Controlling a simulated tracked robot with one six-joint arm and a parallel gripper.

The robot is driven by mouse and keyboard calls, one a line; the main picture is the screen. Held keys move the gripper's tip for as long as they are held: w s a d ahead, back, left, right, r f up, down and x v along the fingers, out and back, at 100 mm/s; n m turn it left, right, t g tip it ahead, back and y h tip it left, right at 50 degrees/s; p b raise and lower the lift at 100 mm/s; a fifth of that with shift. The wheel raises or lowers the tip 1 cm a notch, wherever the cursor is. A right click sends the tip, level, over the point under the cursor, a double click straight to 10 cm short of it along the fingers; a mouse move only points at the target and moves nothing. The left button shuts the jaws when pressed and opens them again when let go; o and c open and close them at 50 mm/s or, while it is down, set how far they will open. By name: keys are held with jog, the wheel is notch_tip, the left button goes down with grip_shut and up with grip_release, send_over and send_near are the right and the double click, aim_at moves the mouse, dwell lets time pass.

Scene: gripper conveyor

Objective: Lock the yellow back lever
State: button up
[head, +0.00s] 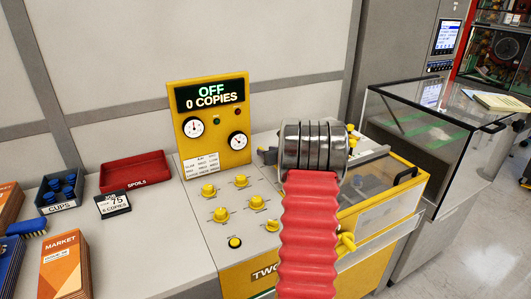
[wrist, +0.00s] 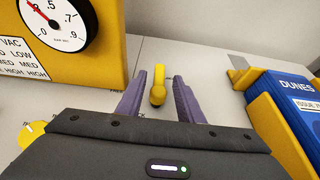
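A yellow lever (wrist: 158,94) with a rounded knob stands on the pale machine top in the wrist view, beyond a partly hidden label. My gripper (wrist: 160,80) is open, with one purple finger to the left of the lever and one to the right. I see gaps between the lever and both fingers. In the head view my red and metal arm hides the gripper and the area around this lever. Whether the lever is locked cannot be told.
The yellow control panel (head: 211,128) reads OFF, 0 COPIES, and its gauge side stands left in the wrist view. A yellow holder with a blue DUNES packet (wrist: 286,103) is close on the right. Several yellow knobs (head: 221,215) and a red SPOILS tray (head: 134,172) lie left of my arm.

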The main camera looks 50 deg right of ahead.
jog(key=v, duration=1.2)
jog(key=shift+s+r, duration=0.1)
jog(key=w+a+r+n+y, duration=0.3)
jog(key=a+n, duration=0.2)
jog(key=a, duration=0.5)
jog(key=w+a+r+n+y, duration=0.2)
jog(key=w+a+n, duration=0.25)
jog(key=a, duration=0.55)
jog(key=s+a+r+n+g+y, duration=0.1)
jog(key=a+n+y, duration=0.1)
jog(key=a+n, duration=0.5)
jog(key=s+a+r+n+g+y, duration=0.1)
jog(key=s+a+n+g, duration=0.1)
jog(key=a, duration=0.8)
jog(key=s+a+f+n+g+h, duration=0.1)
jog(key=s+a+n+g, duration=0.3)
jog(key=s+a+n, duration=1.4)
jog(key=shift+s+f+n+h, duration=0.3)
jog(key=shift+s+n+h, duration=0.5)
jog(key=shift+s+n, duration=1.1)
